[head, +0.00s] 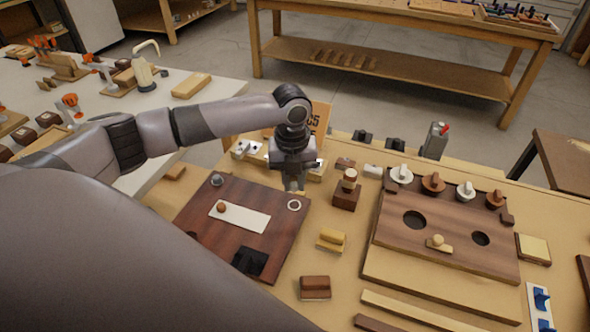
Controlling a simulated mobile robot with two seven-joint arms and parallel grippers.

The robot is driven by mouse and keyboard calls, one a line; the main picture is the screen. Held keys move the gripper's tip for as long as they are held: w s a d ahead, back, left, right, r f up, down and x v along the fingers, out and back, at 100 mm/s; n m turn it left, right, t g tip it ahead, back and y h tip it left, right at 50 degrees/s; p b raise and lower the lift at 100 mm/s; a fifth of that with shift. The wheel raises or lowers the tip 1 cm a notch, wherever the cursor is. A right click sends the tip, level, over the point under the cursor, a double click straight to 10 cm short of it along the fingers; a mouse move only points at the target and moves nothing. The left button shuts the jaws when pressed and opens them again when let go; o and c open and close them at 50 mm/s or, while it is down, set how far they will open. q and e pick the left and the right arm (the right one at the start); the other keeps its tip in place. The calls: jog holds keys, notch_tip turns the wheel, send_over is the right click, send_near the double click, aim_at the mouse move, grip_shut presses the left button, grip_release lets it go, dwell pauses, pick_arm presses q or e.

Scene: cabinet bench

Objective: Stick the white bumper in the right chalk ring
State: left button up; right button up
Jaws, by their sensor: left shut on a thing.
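The dark wooden board (262,255) lies on the bench, left of centre. The right chalk ring (294,205) is a small white circle near its far right corner, with bare wood inside. My left gripper (294,186) points down just beyond this ring, close above the board's far edge. It is shut on a small pale thing, likely the white bumper, mostly hidden between the fingers. A white strip (250,219) on the board carries one orange-brown bumper (221,208). A small grey round piece (217,180) sits at the board's far left corner. My right gripper is out of view.
A black block (250,261) is at the board's near edge. A yellow block (331,239), a brown block (315,287) and a dark wooden stand (347,196) are to the right. A larger panel with knobs (455,220) lies further right. Small blocks stand behind my gripper.

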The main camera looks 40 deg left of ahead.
aim_at(294, 206)
pick_arm(q)
jog(key=shift+f+b, duration=0.55)
jog(key=shift+f, duration=1.95)
jog(key=shift+p, duration=0.55)
grip_shut()
jog(key=shift+f, duration=0.4)
jog(key=shift+s+d+f, duration=0.1)
jog(key=shift+s+f, duration=0.05)
jog(key=shift+f, duration=0.1)
dwell(1.5)
dwell(0.3)
